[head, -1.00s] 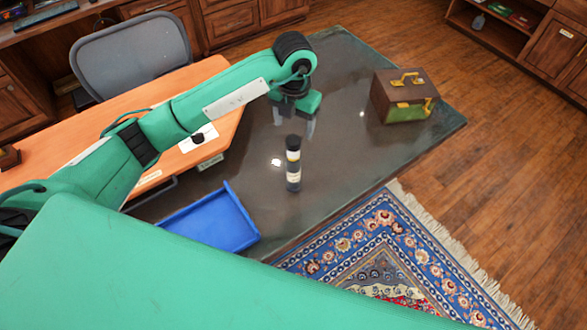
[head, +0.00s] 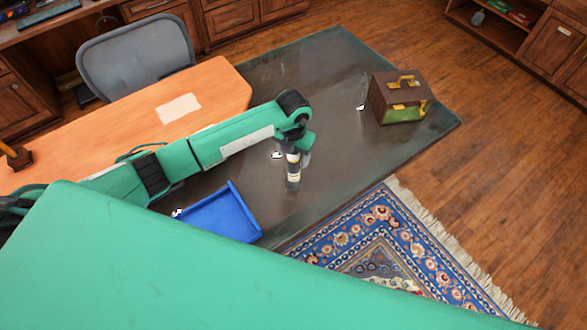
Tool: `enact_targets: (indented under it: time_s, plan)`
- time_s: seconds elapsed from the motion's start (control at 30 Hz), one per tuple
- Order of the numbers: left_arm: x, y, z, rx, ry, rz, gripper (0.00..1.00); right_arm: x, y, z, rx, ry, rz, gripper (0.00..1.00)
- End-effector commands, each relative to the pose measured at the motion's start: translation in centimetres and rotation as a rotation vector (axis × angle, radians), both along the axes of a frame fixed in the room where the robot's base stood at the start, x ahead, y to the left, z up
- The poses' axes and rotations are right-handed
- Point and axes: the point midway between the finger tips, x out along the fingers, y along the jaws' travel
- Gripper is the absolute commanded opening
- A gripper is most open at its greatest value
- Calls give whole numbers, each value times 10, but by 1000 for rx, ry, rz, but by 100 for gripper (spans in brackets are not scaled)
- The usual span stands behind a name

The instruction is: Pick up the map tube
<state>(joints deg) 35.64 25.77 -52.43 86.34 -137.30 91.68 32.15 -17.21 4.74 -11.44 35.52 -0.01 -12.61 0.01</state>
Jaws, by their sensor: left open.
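The map tube (head: 293,181) is a dark cylinder with pale and yellowish bands, standing upright on the dark table. My left arm reaches in from the left, and my left gripper (head: 297,156) is at the tube's upper part, covering its top. The gripper is open; I cannot tell from here whether its fingers are around the tube or just in front of it. My right gripper is not in view.
A blue tray (head: 240,207) lies left of the tube on the dark table (head: 340,150). A brown box with yellow handles (head: 392,108) stands at the right. An orange desktop (head: 225,88) and a grey chair (head: 135,55) are at left.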

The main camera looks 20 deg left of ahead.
Motion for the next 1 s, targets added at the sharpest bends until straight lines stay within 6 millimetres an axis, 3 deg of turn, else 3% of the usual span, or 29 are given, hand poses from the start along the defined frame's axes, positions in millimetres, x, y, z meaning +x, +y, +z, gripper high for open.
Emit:
enact_targets:
  time_s: [0.23, 0.6, 1.0]
  plan:
    - [0, 0, -3, 0, -1, -1, 67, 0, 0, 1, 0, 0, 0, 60]
    - [0, 0, -2, 0, -1, 0, 1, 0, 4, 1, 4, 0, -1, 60]
    - [2, 0, 7, 0, -4, 1, 0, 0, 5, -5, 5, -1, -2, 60]
